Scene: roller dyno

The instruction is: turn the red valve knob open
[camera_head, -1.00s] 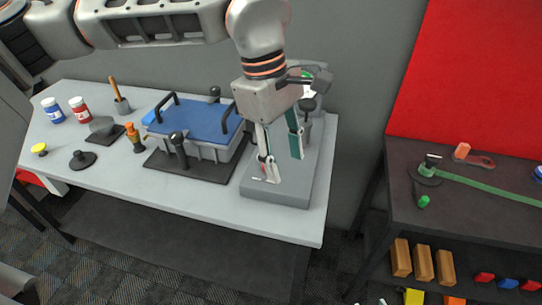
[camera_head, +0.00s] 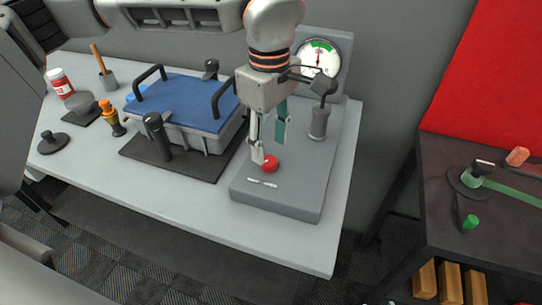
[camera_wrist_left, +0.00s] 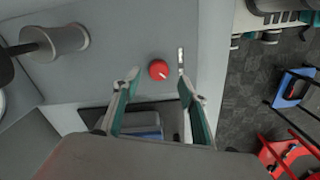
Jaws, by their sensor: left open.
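The red valve knob (camera_head: 270,163) is a small round knob on the grey base plate (camera_head: 290,200), near its front edge, beside a short white mark (camera_head: 262,183). My left gripper (camera_head: 268,144) is open and empty above and just behind the knob. In the left wrist view the knob (camera_wrist_left: 158,70), with a pale line on its face, lies in line with the gap between the open fingertips (camera_wrist_left: 158,77). I cannot tell the exact height of the fingertips over it. My right gripper is in neither view.
A round gauge (camera_head: 317,57) stands at the back of the plate, with a grey post (camera_head: 319,122) in front of it. A blue-lidded box (camera_head: 185,102) with black handles stands left of the plate. A dark table (camera_head: 490,225) is at right.

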